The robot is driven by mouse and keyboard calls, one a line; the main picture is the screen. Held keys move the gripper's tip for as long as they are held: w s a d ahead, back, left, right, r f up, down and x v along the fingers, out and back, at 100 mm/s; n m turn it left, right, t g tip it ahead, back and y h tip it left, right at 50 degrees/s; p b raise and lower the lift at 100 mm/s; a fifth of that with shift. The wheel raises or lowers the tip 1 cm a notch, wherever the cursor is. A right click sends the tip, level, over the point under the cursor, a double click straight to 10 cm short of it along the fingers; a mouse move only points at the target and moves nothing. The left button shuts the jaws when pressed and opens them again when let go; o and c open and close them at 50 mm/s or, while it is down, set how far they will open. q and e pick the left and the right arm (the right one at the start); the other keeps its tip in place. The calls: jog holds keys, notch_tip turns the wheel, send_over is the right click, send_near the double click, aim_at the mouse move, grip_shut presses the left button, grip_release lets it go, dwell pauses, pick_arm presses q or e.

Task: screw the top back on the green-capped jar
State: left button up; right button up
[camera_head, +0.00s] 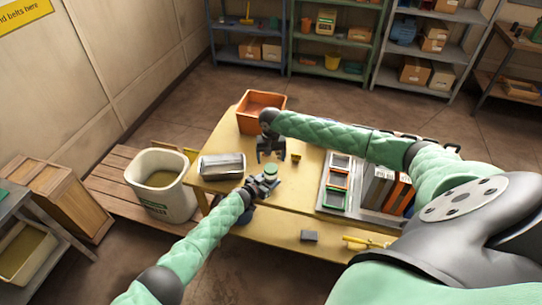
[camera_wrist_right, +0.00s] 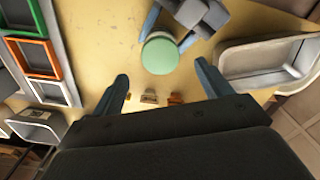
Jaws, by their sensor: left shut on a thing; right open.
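The green-capped jar (camera_head: 270,169) is at the left part of the yellow table, with its round green top showing. The green top also shows in the right wrist view (camera_wrist_right: 160,54), seen from above. My left gripper (camera_head: 264,183) is shut on the jar, its fingers around the body below the top. The jar's body is mostly hidden by these fingers. I cannot tell how tightly the top sits on the jar. My right gripper (camera_head: 270,157) is open and empty, just beyond the jar in the head view. Its two fingers (camera_wrist_right: 161,72) stand apart, pointing toward the green top.
A grey metal tray (camera_head: 222,178) lies left of the jar, and an orange bin (camera_head: 262,101) stands behind. A rack with framed compartments (camera_head: 338,182) is to the right. A small grey block (camera_head: 310,236) and a yellow tool (camera_head: 366,242) lie near the front. A white tub (camera_head: 160,188) stands left.

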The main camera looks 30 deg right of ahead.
aim_at(271, 168)
jog(key=shift+f, duration=2.5)
jog(key=n, duration=0.6)
jog(key=shift+n, duration=0.4)
jog(key=n, duration=0.6)
jog(key=shift+n, duration=0.4)
